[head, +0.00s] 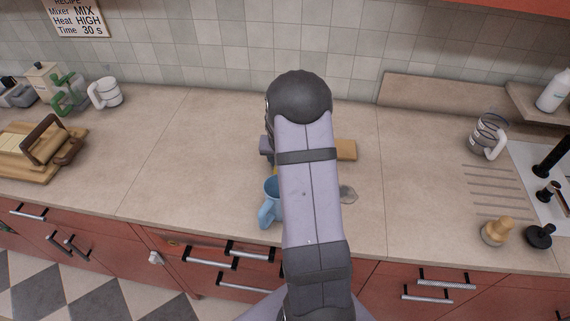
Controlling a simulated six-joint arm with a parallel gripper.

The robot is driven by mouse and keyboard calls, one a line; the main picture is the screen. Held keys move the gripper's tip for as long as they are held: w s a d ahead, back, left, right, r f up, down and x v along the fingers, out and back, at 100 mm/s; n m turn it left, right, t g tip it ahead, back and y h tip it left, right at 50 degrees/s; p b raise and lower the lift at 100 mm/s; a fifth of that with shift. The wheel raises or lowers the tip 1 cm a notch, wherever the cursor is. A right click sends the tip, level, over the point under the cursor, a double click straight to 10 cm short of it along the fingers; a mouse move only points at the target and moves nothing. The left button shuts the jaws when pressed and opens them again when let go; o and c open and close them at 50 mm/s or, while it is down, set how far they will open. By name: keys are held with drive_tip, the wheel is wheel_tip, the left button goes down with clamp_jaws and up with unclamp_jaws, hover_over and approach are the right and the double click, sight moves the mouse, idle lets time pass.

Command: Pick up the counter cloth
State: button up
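A small grey, crumpled-looking piece (348,194) lies on the counter just right of my arm. It may be the counter cloth, but it is too small and too covered to be sure. My arm rises through the middle of the head view and hides the counter behind it. My gripper's fingers are hidden behind the arm, so neither their opening nor anything between them shows.
A blue mug (270,203) stands close left of my arm. A flat tan block (346,149) lies on the right. A glass jug (488,136) and wooden-topped piece (496,232) stand far right. The left-middle counter (190,150) is clear.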

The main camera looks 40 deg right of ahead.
drive_tip(key=shift+r, duration=0.15)
wheel_tip(320, 180, up, 10)
drive_tip(key=b, duration=0.2)
drive_tip(key=shift+b, duration=0.3)
drive_tip(key=shift+o, duration=0.6)
drive_tip(key=shift+s+d+f, duration=0.2)
drive_tip(key=shift+d, duration=0.05)
drive_tip(key=shift+s+d+f+m+g+h+b, duration=0.3)
drive_tip(key=shift+s+d+m+g, duration=0.2)
drive_tip(key=shift+s+d+m, duration=1.4)
drive_tip(key=shift+s+d+f+m+g+h+b, duration=0.4)
drive_tip(key=shift+s+d+m, duration=0.55)
drive_tip(key=shift+s, duration=1.9)
drive_tip(key=shift+s+d+f+m+g+h+b, duration=0.1)
drive_tip(key=shift+s+d+f+m+g+b, duration=0.35)
drive_tip(key=shift+s+d+m, duration=1.15)
